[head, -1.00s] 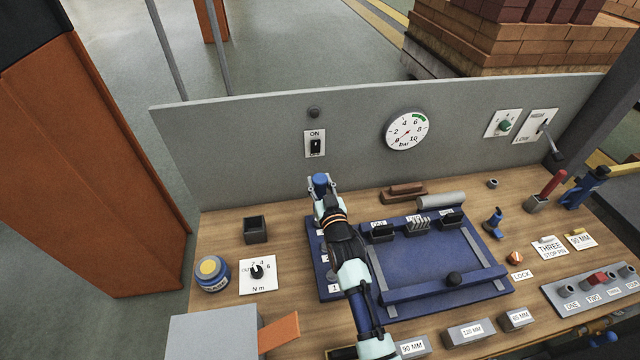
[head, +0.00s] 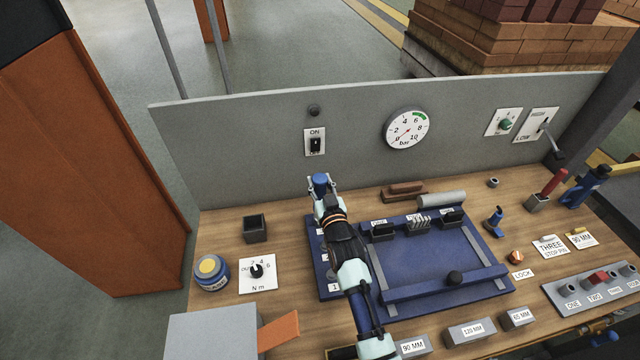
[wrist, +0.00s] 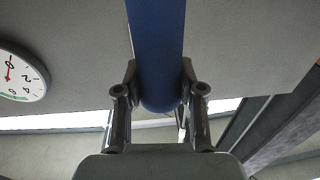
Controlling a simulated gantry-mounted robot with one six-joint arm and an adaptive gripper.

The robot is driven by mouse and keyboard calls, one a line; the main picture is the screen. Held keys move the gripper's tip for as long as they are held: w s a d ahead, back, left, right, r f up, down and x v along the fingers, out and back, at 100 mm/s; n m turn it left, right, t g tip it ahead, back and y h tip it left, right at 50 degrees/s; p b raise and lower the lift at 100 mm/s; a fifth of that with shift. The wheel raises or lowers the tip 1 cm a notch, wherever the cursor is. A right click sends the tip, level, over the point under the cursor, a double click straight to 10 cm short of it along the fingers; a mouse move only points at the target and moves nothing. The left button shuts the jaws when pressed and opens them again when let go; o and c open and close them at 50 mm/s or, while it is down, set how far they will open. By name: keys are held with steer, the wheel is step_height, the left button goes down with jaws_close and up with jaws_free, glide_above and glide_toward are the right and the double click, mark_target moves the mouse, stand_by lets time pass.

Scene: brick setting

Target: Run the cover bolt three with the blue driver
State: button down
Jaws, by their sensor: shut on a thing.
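My gripper (head: 321,190) is shut on the blue driver (head: 320,180) at the left end of the blue fixture. The wrist view shows the blue driver (wrist: 158,50) between the two fingers (wrist: 158,95). In the head view only its rounded blue top shows above the fingers. Its lower end and whatever it touches are hidden by my gripper and arm. The blue fixture (head: 430,260) lies on the wooden bench. Small white labels stand along its left edge, partly covered by my arm, and I cannot make out cover bolt three.
A dark square holder (head: 255,229) stands left of my gripper. Near it are a blue jar (head: 211,273) and a torque dial plate (head: 258,274) marked N m. A grey back panel (head: 250,150) rises behind. Labelled blocks (head: 471,332) line the front.

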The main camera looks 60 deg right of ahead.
stand_by(0.3)
step_height(320, 180, up, 7)
steer(key=p, duration=0.5)
